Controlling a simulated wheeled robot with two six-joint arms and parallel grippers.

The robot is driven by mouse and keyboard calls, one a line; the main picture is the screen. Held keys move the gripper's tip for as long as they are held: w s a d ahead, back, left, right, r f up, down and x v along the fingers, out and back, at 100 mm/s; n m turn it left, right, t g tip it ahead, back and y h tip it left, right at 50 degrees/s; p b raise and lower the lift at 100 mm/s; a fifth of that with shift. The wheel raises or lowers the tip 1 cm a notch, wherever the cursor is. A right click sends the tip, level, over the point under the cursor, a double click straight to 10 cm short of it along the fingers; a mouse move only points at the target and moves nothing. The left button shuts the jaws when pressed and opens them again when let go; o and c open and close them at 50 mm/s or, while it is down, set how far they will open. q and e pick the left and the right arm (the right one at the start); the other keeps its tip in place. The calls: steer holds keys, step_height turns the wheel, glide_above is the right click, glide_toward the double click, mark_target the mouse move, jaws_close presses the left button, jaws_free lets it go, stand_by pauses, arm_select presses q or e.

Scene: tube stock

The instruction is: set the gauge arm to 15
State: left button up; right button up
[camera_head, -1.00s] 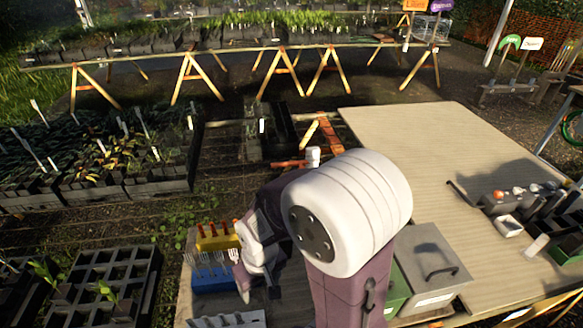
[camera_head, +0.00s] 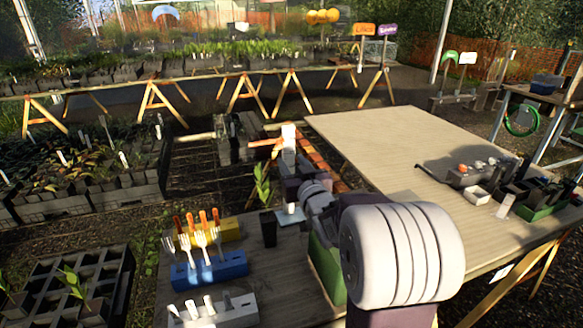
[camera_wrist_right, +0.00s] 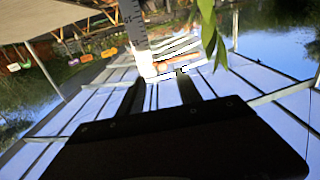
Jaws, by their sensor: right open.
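The gauge (camera_head: 289,150) stands upright on the near bench, its pale base beside a potted plant. An orange arm (camera_head: 266,142) reaches left from near its white top. In the right wrist view the gauge's marked grey scale (camera_wrist_right: 132,22) shows at the top, with a bright white part (camera_wrist_right: 146,65) and the orange arm (camera_wrist_right: 172,66) just beyond my fingertips. The arm's exact reading is too small to tell. My right gripper (camera_wrist_right: 162,88) is open, with nothing clearly between its fingers. In the head view my wrist hides part of the gauge. My left gripper is out of view.
A potted plant (camera_head: 268,228) stands close left of the gauge; its leaf (camera_wrist_right: 208,30) hangs near my fingers. A blue fork rack (camera_head: 208,272) and a yellow rack (camera_head: 222,231) stand further left. A large wooden table (camera_head: 400,145) to the right has a clear middle.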

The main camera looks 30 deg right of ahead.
mark_target(281, 147)
steer(key=x, duration=0.8)
steer(key=shift+w+a+r+p, duration=0.2)
steer(key=shift+w+r+p, duration=0.05)
steer(key=shift+w+p, duration=0.15)
jaws_close()
steer(key=shift+f, duration=0.1)
stand_by(0.9)
